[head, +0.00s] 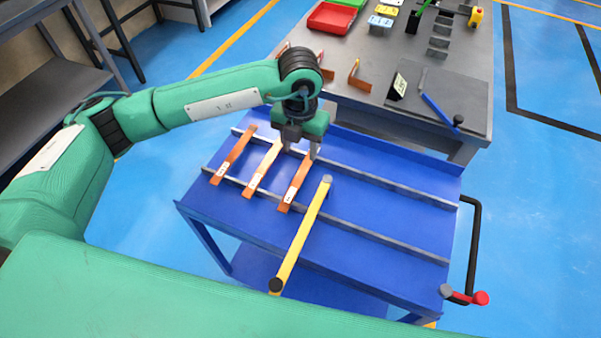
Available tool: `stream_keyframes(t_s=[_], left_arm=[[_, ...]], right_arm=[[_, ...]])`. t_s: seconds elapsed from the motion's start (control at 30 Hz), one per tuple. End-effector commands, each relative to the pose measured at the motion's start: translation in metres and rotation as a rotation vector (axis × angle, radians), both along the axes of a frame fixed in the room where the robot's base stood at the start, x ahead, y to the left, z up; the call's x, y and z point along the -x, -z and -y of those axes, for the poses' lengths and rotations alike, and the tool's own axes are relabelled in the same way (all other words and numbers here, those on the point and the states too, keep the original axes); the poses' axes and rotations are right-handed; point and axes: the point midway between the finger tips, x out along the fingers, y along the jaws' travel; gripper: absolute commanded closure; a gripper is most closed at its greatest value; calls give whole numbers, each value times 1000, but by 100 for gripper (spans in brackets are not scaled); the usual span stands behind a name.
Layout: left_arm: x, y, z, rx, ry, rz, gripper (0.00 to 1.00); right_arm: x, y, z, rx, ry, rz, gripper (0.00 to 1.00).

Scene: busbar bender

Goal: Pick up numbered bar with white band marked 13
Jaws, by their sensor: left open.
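Three copper-coloured bars, each with a white band, lie side by side across two grey rails on a blue cart (375,178) in the head view. They are the left bar (233,153), the middle bar (264,167) and the right bar (298,181). The band numbers are too small to read, so I cannot tell which is 13. My left gripper (300,150) is open, pointing down over the far ends of the middle and right bars, and partly hides them. I cannot tell whether it touches a bar. My right gripper is not in view.
A grey workbench (455,95) behind holds a red tray (331,18), several bent copper pieces and a blue-handled tool (440,109). The cart's right half is clear.

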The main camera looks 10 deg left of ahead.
Motion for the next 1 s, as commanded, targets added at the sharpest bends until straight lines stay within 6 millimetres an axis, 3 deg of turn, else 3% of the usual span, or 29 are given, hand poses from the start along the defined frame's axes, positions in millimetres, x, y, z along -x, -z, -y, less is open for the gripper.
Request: stream_keyframes(t_s=[0.1,0.37,0.63,0.93,1.0], left_arm=[[1,20,0,0,-1,-3,52],[1,40,0,1,1,-3,52],[3,78,1,3,0,-3,52],[2,86,1,2,2,1,52],[2,86,1,2,2,1,62]], right_arm=[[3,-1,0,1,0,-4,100],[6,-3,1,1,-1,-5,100],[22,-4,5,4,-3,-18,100],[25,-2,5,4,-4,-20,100],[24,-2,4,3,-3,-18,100]])
